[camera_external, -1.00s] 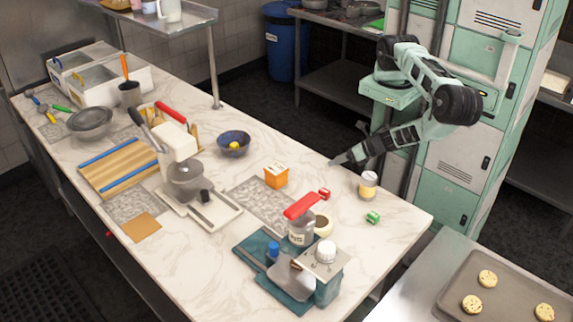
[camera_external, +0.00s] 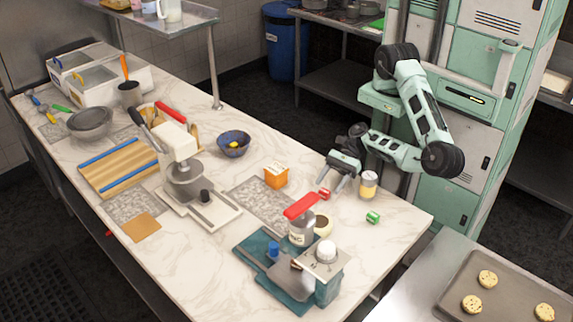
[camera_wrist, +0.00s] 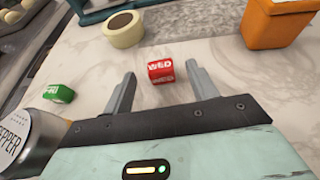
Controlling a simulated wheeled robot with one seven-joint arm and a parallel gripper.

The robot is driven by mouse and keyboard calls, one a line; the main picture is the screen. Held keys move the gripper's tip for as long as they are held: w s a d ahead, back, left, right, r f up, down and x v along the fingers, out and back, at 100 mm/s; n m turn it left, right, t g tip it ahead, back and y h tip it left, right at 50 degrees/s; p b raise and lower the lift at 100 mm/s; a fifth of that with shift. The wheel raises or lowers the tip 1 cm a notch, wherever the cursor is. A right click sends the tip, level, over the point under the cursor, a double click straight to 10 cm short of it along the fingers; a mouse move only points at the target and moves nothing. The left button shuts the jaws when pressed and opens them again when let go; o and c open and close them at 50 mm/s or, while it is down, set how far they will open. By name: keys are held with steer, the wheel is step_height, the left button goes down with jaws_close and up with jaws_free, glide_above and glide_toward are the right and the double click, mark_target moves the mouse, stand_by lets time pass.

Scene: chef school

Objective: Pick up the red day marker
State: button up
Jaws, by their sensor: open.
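The red day marker (camera_wrist: 161,71) is a small red block with white lettering, lying on the marble counter. In the external view the red day marker (camera_external: 324,193) is near the counter's far edge, close to the gripper's fingertips. My gripper (camera_external: 339,185) is open and reaches over the counter from the far side. In the wrist view my gripper (camera_wrist: 161,78) has its two grey fingers apart, with the marker between and slightly beyond the tips. The marker does not visibly touch either finger.
A green marker (camera_external: 373,217) lies to the right. A pepper container (camera_external: 368,185) stands close beside my gripper. An orange box (camera_external: 276,176) is to the left.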

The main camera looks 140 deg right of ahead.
mark_target(324, 191)
steer(key=p+x, duration=0.1)
steer(key=x, duration=0.3)
steer(key=shift+r, duration=0.1)
steer(key=shift+w+f, duration=0.25)
steer(key=shift+w, duration=0.1)
steer(key=shift+c, duration=0.4)
steer(key=c, duration=1)
steer(key=shift+r, duration=0.15)
